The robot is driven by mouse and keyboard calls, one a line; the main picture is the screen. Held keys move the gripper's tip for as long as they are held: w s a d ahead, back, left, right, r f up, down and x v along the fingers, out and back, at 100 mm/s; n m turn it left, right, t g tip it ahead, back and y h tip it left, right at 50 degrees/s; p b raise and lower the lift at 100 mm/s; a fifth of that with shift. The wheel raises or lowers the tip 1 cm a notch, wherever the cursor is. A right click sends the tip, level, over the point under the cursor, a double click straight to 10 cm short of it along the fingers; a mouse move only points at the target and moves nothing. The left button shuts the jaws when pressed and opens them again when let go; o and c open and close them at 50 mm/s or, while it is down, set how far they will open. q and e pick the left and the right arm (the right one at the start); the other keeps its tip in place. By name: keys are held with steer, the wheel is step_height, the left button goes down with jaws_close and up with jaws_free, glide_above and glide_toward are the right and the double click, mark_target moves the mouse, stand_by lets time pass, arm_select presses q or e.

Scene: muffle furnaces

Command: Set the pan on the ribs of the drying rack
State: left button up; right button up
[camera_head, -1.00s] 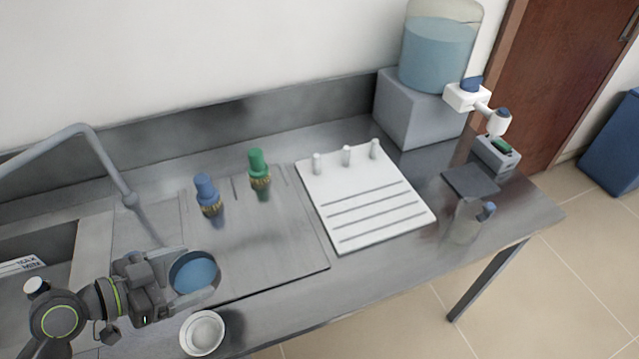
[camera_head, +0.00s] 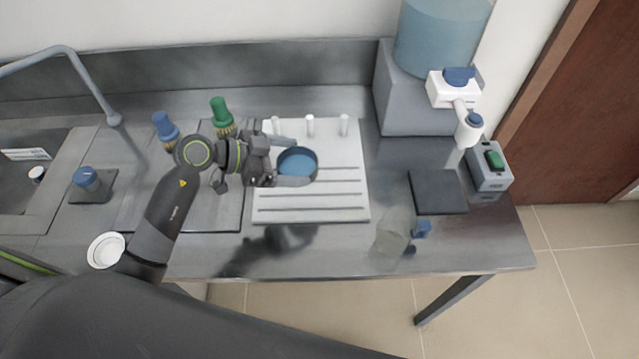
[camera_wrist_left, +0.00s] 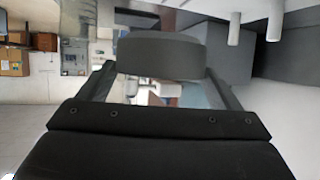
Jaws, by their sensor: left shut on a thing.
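The pan (camera_head: 297,164) is a small round dish, blue inside with a dark rim. My left gripper (camera_head: 290,161) is shut on it, one finger on each side, and holds it over the upper part of the drying rack. In the left wrist view the pan's grey side (camera_wrist_left: 162,58) shows level between the two fingers. The drying rack (camera_head: 310,203) is a white board with dark ribs across it and three upright pegs along its back edge. The pan looks raised above the ribs; the exact gap cannot be told. My right gripper is not in view.
Blue (camera_head: 164,130) and green (camera_head: 221,115) brushes stand left of the rack. A white bowl (camera_head: 105,250) is at front left. A clear beaker (camera_head: 396,232), a dark pad (camera_head: 437,191) and a grey device (camera_head: 488,168) are at right. A large water container (camera_head: 440,40) stands behind.

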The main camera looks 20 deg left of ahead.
mark_target(314, 153)
arm_select(q)
steer(key=w+d, duration=0.1)
steer(key=w, duration=0.1)
steer(key=shift+w+d+r+g, duration=0.15)
steer(key=shift+w+d+g, duration=0.15)
steer(key=shift+w+d, duration=0.1)
steer(key=shift+h, duration=0.3)
step_height(314, 153, down, 5)
steer(key=shift+a+f, duration=0.15)
steer(key=shift+f+m, duration=0.3)
steer(key=shift+f, duration=2.05)
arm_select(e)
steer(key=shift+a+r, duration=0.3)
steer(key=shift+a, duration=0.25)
arm_select(q)
steer(key=o, duration=0.8)
steer(key=shift+o, duration=0.2)
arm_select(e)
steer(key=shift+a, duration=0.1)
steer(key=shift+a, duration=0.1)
